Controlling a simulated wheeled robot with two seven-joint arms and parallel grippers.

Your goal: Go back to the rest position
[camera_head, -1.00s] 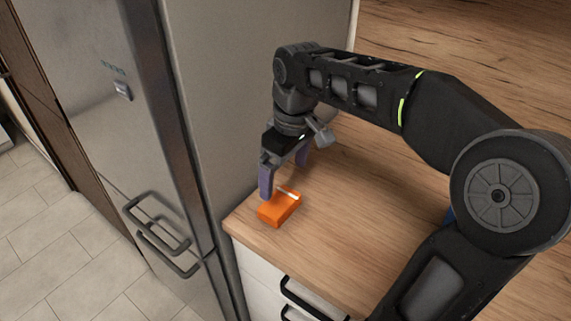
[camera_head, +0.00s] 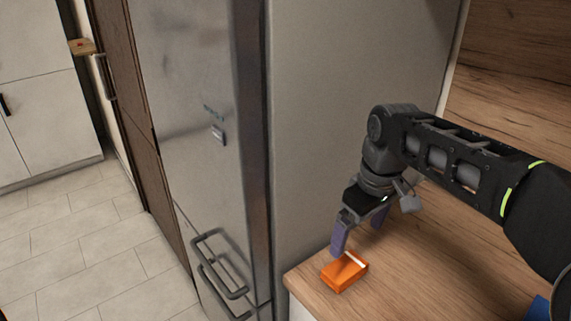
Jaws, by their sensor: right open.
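My right gripper (camera_head: 358,234) comes in from the right, pointing down over the wooden counter. Its two purple fingers are apart and nothing shows between them. An orange box (camera_head: 344,272) with a pale stripe on top lies on the counter near its front left corner. The left fingertip is right by the box's back edge; I cannot tell whether it touches. My left gripper is not in view.
The counter (camera_head: 415,285) is bare around the box. A steel fridge (camera_head: 185,115) with dark handles stands left of it. A blue thing (camera_head: 537,309) is partly cut off at the lower right. Tiled floor (camera_head: 85,245) is open at left.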

